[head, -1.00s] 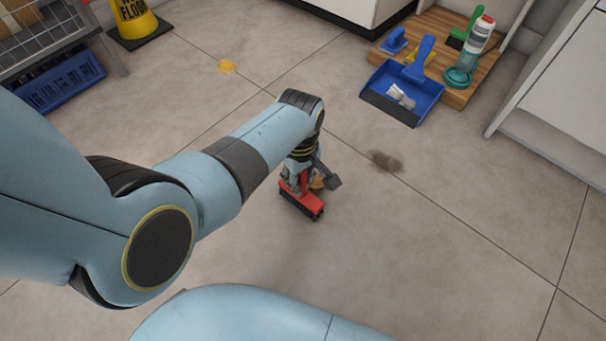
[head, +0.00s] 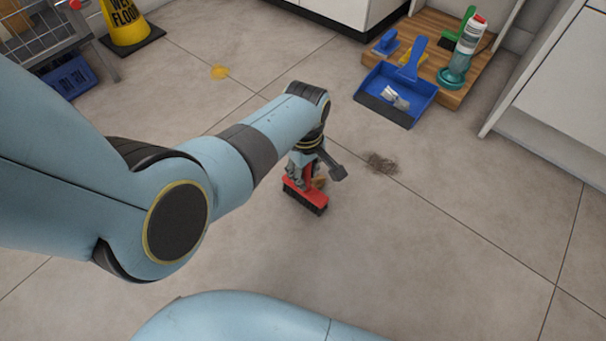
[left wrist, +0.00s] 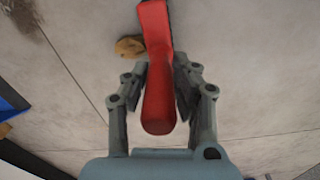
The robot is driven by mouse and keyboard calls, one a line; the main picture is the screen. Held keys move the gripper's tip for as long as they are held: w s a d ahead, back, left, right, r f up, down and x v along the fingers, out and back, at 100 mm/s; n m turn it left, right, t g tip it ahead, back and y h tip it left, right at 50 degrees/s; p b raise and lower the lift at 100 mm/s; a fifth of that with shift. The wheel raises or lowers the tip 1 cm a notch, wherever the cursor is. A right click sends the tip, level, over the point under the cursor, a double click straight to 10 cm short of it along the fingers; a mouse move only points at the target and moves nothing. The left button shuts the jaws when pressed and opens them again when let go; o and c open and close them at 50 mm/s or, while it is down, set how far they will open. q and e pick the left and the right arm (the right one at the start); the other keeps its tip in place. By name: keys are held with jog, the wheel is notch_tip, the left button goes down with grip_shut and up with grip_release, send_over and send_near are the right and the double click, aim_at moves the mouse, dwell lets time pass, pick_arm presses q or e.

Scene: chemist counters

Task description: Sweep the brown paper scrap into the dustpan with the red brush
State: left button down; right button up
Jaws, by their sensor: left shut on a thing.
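My left gripper (head: 306,170) is shut on the handle of the red brush (head: 304,197), whose dark bristles face down at the floor. In the left wrist view the red handle (left wrist: 158,105) runs between the fingers of the gripper (left wrist: 155,82). The brown paper scrap (head: 319,183) is on the floor just beyond the brush head, partly hidden by it and the gripper. It shows beside the brush in the left wrist view (left wrist: 130,46); touching or not, I cannot tell. The blue dustpan (head: 418,99) lies farther back right with crumpled white pieces in it. My right gripper is out of view.
A dark dirt patch (head: 381,163) lies between the brush and dustpan. A wooden board (head: 455,98) holds a bottle (head: 472,35) and cleaning tools. A yellow spot (head: 219,72), a wet-floor sign (head: 124,22) and a blue crate (head: 68,78) are back left. Front-right floor is clear.

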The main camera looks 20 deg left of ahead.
pick_arm(q)
jog(key=shift+w, duration=0.1)
jog(key=w, duration=0.1)
jog(key=w+d+b, duration=0.1)
jog(key=shift+w, duration=0.3)
dwell(0.3)
jog(key=shift+w+d, duration=0.25)
jog(key=shift+w, duration=0.5)
jog(key=shift+w+d, duration=0.25)
jog(key=shift+w, duration=0.45)
jog(key=shift+w+d, duration=0.25)
jog(key=shift+w, duration=0.45)
jog(key=shift+w+d, duration=0.25)
jog(key=shift+w, duration=0.45)
jog(key=shift+r, duration=0.15)
